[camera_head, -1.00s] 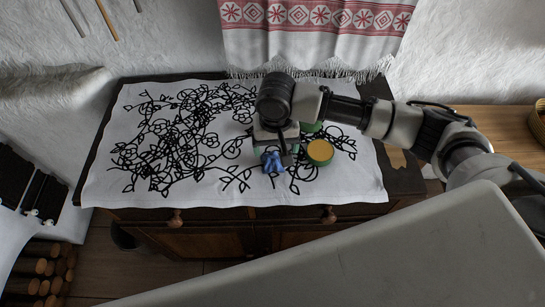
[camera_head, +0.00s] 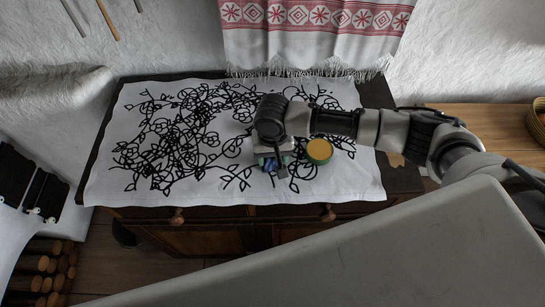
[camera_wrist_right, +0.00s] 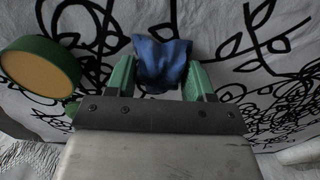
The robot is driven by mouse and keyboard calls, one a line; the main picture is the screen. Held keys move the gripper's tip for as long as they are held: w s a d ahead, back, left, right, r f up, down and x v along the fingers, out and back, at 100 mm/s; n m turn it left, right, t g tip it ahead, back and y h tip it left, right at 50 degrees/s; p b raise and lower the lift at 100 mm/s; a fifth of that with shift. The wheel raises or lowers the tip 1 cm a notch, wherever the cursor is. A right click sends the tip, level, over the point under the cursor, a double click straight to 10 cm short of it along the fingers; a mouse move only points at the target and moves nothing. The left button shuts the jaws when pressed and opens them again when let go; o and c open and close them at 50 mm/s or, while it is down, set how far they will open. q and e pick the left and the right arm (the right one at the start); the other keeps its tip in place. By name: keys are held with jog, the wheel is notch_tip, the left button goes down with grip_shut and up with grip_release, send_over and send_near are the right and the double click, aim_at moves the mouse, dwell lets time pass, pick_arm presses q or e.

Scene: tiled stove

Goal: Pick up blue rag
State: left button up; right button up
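The blue rag (camera_head: 269,165) lies crumpled on the white cloth near the front of the cabinet top, partly hidden under my right gripper (camera_head: 274,163) in the head view. In the right wrist view the rag (camera_wrist_right: 160,62) sits between the two green fingers of my right gripper (camera_wrist_right: 160,80). The fingers are spread wide, one on each side of it. I cannot tell whether they touch it. My left gripper is not in view.
A round green container with a yellow top (camera_head: 319,150) stands close to the right of the gripper; it shows at left in the wrist view (camera_wrist_right: 38,72). The black-patterned white cloth (camera_head: 110,185) is clear on the left. A red-white textile (camera_head: 310,40) hangs behind.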

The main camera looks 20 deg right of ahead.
jog(key=shift+c, duration=1)
jog(key=shift+r, duration=0.55)
notch_tip(320, 180, up, 3)
jog(key=shift+f+b, duration=0.15)
jog(key=shift+b, duration=0.35)
jog(key=s+d+r+b, duration=0.1)
jog(key=s+d+r, duration=0.6)
jog(key=s+d, duration=0.1)
jog(key=shift+d, duration=0.25)
jog(key=shift+r, duration=0.1)
jog(key=shift+o, duration=0.9)
jog(key=shift+c, duration=0.5)
